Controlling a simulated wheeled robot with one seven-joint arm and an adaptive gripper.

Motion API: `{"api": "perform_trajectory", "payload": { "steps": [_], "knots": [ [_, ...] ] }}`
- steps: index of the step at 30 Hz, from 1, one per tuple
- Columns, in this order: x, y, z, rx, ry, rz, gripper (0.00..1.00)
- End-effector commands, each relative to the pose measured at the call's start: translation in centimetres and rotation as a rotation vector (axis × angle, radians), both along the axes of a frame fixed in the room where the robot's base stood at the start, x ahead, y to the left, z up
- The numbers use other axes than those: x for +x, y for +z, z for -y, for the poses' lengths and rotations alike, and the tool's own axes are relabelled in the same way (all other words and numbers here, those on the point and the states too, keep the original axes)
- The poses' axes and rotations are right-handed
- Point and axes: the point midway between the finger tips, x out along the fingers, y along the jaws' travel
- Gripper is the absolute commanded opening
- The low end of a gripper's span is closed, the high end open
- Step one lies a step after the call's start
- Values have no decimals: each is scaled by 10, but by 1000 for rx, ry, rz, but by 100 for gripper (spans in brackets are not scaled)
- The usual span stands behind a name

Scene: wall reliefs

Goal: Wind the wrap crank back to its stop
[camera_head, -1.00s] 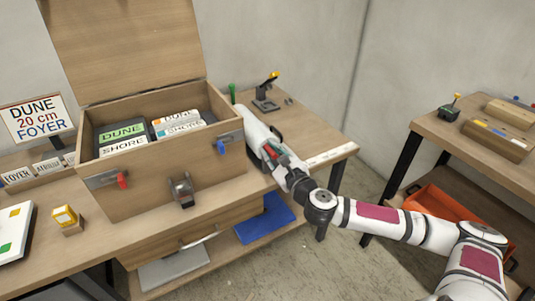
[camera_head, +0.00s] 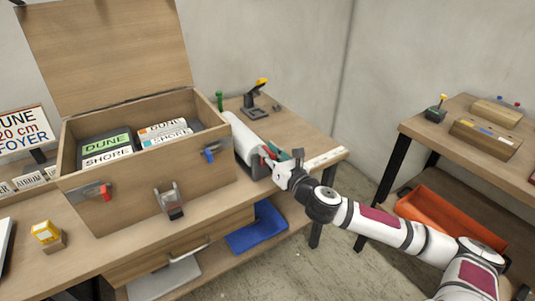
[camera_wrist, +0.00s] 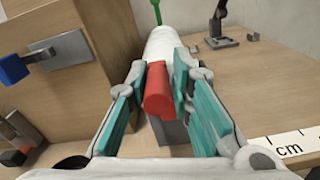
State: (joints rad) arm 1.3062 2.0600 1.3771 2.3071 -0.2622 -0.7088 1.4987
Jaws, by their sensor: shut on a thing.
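The wrap crank's red handle (camera_wrist: 157,90) sits between my gripper's teal finger pads in the wrist view. It is at the near end of a white wrap roll (camera_wrist: 163,50), which also shows in the head view (camera_head: 246,140) along the right side of the wooden case. My gripper (camera_head: 270,156) is shut on the crank handle; it also shows in the wrist view (camera_wrist: 160,95). The crank's arm and its stop are hidden or cannot be made out.
The open wooden case (camera_head: 140,188) with labelled blocks stands left of the roll. Its blue-handled latch (camera_head: 210,154) is close to my gripper. A green knob (camera_head: 219,99) and a stamp-like tool (camera_head: 254,105) stand behind. The table's right side, beside a printed ruler (camera_head: 326,158), is mostly clear.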

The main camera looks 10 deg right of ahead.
Motion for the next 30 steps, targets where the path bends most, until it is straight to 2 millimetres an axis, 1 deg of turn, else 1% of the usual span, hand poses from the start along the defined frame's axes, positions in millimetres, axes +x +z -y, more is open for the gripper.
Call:
{"api": "perform_trajectory", "payload": {
  "steps": [1,13,14,15,16,25,28,30],
  "knots": [
    [-2,-3,-4,12,12,-10,0],
    [-1,-2,-3,17,9,-10,0],
    [-1,-2,-3,16,9,-9,23],
    [-1,-2,-3,16,8,-10,32],
    [-1,-2,-3,15,8,-8,36],
    [-1,0,0,12,2,-5,36],
    [-6,0,3,11,0,-5,36],
    [-14,-1,5,11,0,-5,36]
  ]
}}
